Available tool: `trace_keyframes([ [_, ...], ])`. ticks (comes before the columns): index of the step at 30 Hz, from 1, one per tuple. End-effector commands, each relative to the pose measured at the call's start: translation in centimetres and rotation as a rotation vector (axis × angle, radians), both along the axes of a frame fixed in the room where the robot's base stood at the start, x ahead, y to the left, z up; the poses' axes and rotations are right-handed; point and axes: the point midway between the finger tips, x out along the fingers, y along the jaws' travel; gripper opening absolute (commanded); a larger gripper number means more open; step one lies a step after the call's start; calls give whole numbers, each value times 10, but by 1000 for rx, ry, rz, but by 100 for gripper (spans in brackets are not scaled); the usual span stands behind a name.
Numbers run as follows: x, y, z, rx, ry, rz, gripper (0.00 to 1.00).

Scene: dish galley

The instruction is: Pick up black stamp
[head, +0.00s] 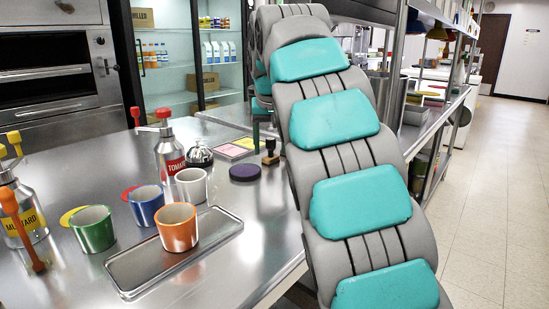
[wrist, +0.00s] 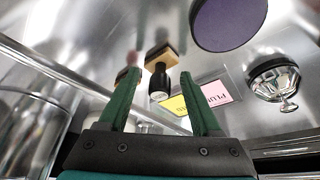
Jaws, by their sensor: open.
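The black stamp (head: 270,154) stands on the steel counter beside my arm, with a black handle and a wooden base. In the wrist view, the black stamp (wrist: 160,85) shows between the two green fingers of my gripper (wrist: 160,72). My gripper is open, with a visible gap between the stamp and each finger in the picture. I cannot tell how far the fingertips are from it in depth. In the head view my arm hides most of the gripper; a dark green finger shows just left of the stamp.
A purple disc (head: 245,172) lies near the stamp; it also shows in the wrist view (wrist: 228,22). Yellow and pink cards (head: 235,148) and a silver bell (head: 199,154) are close by. Several cups, a tray (head: 128,282) and a tomato pump bottle (head: 168,150) stand left.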

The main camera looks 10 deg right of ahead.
Motion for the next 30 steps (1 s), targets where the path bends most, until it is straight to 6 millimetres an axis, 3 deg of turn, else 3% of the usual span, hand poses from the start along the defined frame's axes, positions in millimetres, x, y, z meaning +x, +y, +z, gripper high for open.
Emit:
trace_keyframes([
  [7, 3, 0, -3, 0, -2, -1, 66],
  [24, 3, 0, -3, 0, -1, -1, 1],
  [30, 3, 0, -3, 0, 0, -1, 0],
])
